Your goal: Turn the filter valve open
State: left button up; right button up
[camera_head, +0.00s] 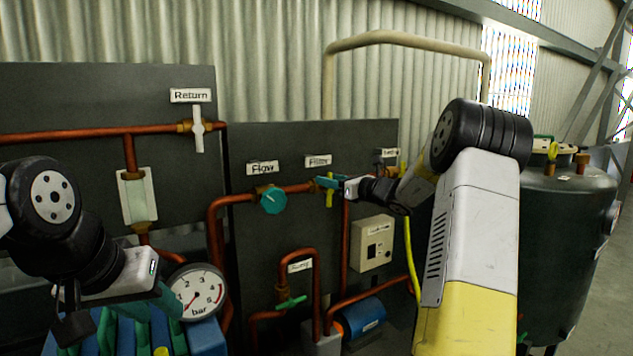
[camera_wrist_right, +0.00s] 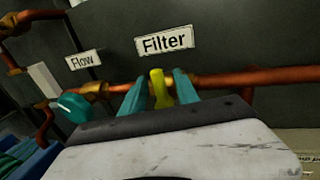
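The filter valve has a yellow handle (camera_wrist_right: 160,88) on the copper pipe, just below the "Filter" label (camera_wrist_right: 165,40). In the right wrist view the handle stands upright, across the pipe. My right gripper (camera_wrist_right: 160,90) has its two teal fingers on either side of the handle, with a small gap visible on each side. In the head view my right gripper (camera_head: 326,183) is at the pipe under the Filter label (camera_head: 318,161) and largely hides the valve. My left gripper (camera_head: 165,302) is low at the left, in front of the pressure gauge; its finger gap is not clear.
The round teal Flow valve (camera_head: 272,200) is left of the Filter valve on the same pipe. A white Return handle (camera_head: 198,128) is higher left. A pressure gauge (camera_head: 198,292), a grey control box (camera_head: 372,243) and a lower green valve (camera_head: 291,303) are nearby. A dark tank (camera_head: 565,240) stands right.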

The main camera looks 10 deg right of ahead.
grip_shut()
jog(key=a+n+h, duration=0.1)
jog(key=n, duration=0.2)
jog(key=f+n+h, duration=0.1)
jog(key=n, duration=0.3)
jog(key=s+a+n+g+h, duration=0.1)
jog(key=n, duration=0.3)
jog(key=shift+a+f, duration=0.35)
jog(key=shift+f, duration=0.05)
jog(key=shift+s+a+f+n+h, duration=0.1)
jog(key=shift+f+n+h, duration=0.2)
jog(key=shift+n, duration=0.35)
jog(key=shift+w+d+f+n+h, duration=0.15)
jog(key=shift+n+h, duration=0.3)
jog(key=shift+n, duration=0.25)
jog(key=shift+s+a+f+n+h, duration=0.15)
jog(key=shift+f+n+h, duration=0.15)
jog(key=shift+n, duration=0.35)
grip_release()
